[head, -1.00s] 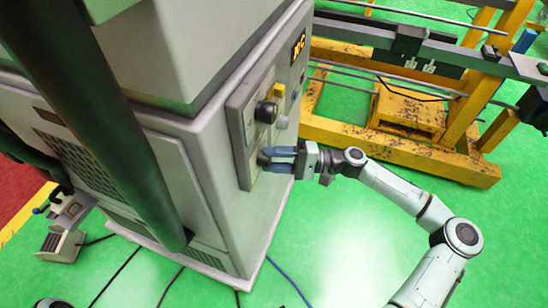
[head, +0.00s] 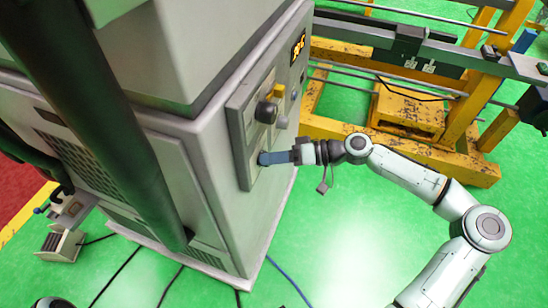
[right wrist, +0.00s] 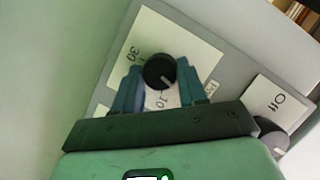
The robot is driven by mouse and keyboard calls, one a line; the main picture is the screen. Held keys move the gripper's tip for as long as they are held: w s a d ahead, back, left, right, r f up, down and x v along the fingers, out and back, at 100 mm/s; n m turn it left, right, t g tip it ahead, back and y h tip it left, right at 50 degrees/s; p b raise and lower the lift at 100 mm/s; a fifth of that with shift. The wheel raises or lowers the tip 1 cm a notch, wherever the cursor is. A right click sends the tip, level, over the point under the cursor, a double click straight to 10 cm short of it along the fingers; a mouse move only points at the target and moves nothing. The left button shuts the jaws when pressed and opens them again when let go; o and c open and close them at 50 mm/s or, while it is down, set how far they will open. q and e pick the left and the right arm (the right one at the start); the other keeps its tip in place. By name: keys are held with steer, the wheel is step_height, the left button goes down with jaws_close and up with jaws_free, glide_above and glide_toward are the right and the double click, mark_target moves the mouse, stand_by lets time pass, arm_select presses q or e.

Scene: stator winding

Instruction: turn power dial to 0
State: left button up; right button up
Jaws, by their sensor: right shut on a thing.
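The power dial (right wrist: 160,72) is a round black knob on a pale plate (right wrist: 190,45) marked with numbers, 30 and 10 among them. Its white pointer mark faces the lower side, near the 10. My right gripper (right wrist: 158,90) is shut on the dial, with a blue finger on each side of it. In the head view my right gripper (head: 264,158) reaches the side panel (head: 238,125) of the grey cabinet (head: 222,165) from the right and hides the dial there. My left gripper is not in view.
Another black knob (head: 266,112) and a yellow part (head: 277,91) sit on the panel above my gripper. A second knob (right wrist: 272,135) with its own label is close by in the wrist view.

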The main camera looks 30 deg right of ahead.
steer(key=shift+n+h, duration=0.4)
steer(key=shift+n, duration=0.5)
steer(key=o, duration=1.1)
steer(key=shift+c, duration=0.2)
steer(key=shift+s, duration=0.1)
steer(key=v, duration=1.3)
steer(key=shift+s, duration=0.2)
